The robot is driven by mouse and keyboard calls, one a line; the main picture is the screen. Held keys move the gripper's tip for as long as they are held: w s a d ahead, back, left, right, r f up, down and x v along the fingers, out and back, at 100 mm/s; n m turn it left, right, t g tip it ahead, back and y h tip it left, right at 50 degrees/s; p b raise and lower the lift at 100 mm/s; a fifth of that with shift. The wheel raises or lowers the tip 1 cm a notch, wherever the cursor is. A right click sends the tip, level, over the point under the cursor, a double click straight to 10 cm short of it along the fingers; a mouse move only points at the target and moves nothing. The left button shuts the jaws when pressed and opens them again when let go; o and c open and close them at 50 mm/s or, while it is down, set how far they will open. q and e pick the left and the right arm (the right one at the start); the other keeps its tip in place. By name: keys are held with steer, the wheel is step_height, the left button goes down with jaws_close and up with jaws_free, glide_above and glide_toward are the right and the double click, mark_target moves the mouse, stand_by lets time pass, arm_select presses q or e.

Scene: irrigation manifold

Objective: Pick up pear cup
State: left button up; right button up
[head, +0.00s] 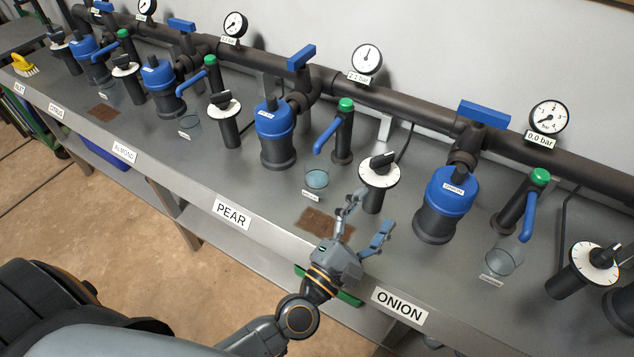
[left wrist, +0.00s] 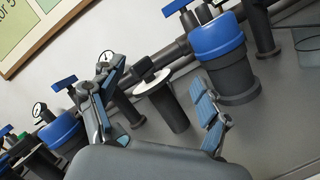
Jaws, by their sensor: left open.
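A small clear cup with bluish contents (head: 317,179) stands upright on the steel bench under a blue-handled tap, behind the PEAR label (head: 231,214). I take it as the pear cup; the small tag before it is too small to read. My left gripper (head: 372,212) is open and empty, right of the cup and nearer the bench front, not touching it. In the left wrist view, the open fingers (left wrist: 160,115) frame a white dial (left wrist: 154,84); the pear cup is not seen there. My right gripper is not in view.
A brown mat (head: 318,222) lies between the cup and the bench front. A dial on a post (head: 379,173) and a blue-topped filter (head: 443,200) stand close behind the gripper. Other cups stand at the right (head: 503,257) and left (head: 189,126).

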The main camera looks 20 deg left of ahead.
arm_select(q)
steer(key=w+a+f+n+y, duration=0.1)
steer(key=a+f+n+y, duration=0.2)
steer(key=a+n+y, duration=0.5)
steer(key=n+g+y, duration=0.3)
steer(key=n+y, duration=0.1)
steer(key=n, duration=0.5)
glide_toward(317, 167)
steer(key=x, duration=0.2)
steer(key=shift+w+a+r, duration=0.2)
steer(key=shift+w, duration=0.1)
steer(key=shift+f+b+x, duration=0.2)
steer(key=shift+b+x, duration=0.5)
steer(key=shift+x, duration=1.95)
steer(key=shift+d, duration=0.1)
steer(key=shift+c, duration=0.5)
steer(key=c, duration=1)
